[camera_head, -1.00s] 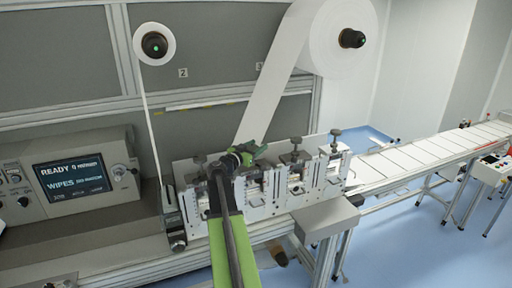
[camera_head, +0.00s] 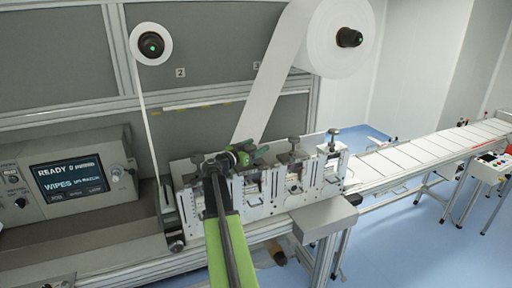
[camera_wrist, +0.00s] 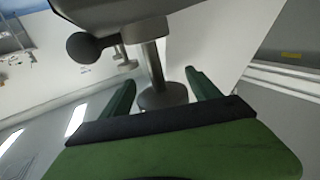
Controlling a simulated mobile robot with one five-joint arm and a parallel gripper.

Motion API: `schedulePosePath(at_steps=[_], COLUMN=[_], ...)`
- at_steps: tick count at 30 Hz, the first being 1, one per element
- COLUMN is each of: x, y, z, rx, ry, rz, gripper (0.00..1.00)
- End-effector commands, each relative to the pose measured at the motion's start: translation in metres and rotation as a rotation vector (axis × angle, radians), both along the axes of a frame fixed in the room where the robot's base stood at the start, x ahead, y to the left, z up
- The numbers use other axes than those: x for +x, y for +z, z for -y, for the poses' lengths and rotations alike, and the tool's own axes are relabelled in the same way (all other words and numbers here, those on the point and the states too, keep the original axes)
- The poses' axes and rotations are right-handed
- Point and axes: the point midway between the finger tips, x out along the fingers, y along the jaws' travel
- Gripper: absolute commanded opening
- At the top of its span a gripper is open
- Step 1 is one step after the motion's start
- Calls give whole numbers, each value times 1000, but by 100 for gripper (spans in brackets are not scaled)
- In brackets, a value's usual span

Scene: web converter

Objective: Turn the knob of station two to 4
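My gripper (camera_head: 246,155) with green fingers is over the row of white station plates (camera_head: 262,190) in the head view. In the wrist view the fingers of my gripper (camera_wrist: 160,90) stand apart, one on each side of a grey round knob (camera_wrist: 162,97) on a short post. Gaps show between the knob and both fingers. A label 2 (camera_head: 181,72) is on the grey wall panel. The head view does not show clearly which station the knob under my gripper belongs to, and its setting cannot be read.
More dark knobs (camera_head: 293,144) and (camera_head: 334,132) stand on the plates to the right. A white web (camera_head: 262,100) runs down from the large roll (camera_head: 330,40) behind my gripper. A control box with a screen (camera_head: 70,178) is at left. A conveyor (camera_head: 430,150) extends right.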

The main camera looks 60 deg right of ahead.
Motion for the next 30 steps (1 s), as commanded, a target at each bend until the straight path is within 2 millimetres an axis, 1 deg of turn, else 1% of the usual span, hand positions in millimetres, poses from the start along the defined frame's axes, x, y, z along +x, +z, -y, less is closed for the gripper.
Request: schedulePosePath(at_steps=[6,8,11,16,17,18,24,27,30], x=[1,1,1,-1,-14,-25,-74,-93,-107], y=[0,3,17,57,57,62,90,101,107], z=[0,-1,-1,-1,-2,-2,1,2,4], rx=[0,0,0,0,0,0,0,0,0], ry=[2,2,2,1,-2,-1,0,0,0], rz=[1,1,1,0,0,0,0,0,0], gripper=[71,71,71,71,71,71,71,71,71])
